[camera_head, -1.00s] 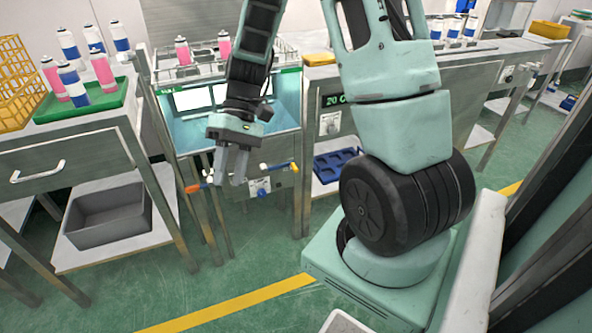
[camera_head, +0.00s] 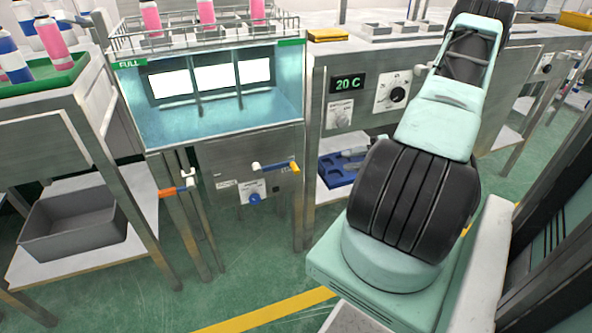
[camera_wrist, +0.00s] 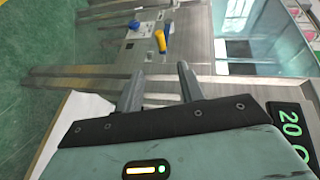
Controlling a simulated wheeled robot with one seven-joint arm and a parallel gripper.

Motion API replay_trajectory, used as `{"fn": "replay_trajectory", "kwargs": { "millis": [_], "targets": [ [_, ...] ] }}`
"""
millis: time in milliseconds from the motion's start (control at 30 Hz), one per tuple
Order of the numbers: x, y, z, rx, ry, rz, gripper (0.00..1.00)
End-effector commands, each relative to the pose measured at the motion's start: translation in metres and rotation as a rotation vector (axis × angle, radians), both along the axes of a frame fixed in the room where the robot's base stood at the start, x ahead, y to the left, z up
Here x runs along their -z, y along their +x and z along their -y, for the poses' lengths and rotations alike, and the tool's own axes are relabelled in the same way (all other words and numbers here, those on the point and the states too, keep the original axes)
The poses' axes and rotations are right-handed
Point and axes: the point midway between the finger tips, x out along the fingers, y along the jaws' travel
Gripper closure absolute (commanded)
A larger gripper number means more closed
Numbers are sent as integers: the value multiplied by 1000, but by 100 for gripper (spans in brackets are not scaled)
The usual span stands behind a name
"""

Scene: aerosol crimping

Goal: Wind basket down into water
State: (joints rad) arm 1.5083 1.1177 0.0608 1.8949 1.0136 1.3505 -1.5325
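The wire basket (camera_head: 184,41) sits at the top of the steel water tank (camera_head: 232,150), above the teal interior seen through its front. Pink cans (camera_head: 151,18) stand in it. On the tank front are a yellow-ended handle (camera_head: 279,167), a blue knob (camera_head: 254,198) and, at the left, an orange-ended handle (camera_head: 177,191). My gripper is out of the head view. In the wrist view my gripper (camera_wrist: 160,68) is open and empty, with its two fingers apart. The yellow-ended handle (camera_wrist: 160,40) and the blue knob (camera_wrist: 134,25) lie beyond the fingertips, with a gap.
A "20 C" display (camera_head: 347,83) is on the bench right of the tank, with a blue tray (camera_head: 340,170) on its lower shelf. At left, a table holds a green tray (camera_head: 40,88) with cans; a grey bin (camera_head: 73,222) is below. Floor in front is clear.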

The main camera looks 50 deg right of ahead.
Motion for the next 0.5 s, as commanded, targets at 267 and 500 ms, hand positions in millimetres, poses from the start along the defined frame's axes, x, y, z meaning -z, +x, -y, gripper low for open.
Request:
{"fn": "replay_trajectory", "kwargs": {
  "millis": [267,500],
  "targets": [
    [12,40,-30,-9,3,-1,61],
    [24,80,-58,-9,4,-2,61]
  ]
}}
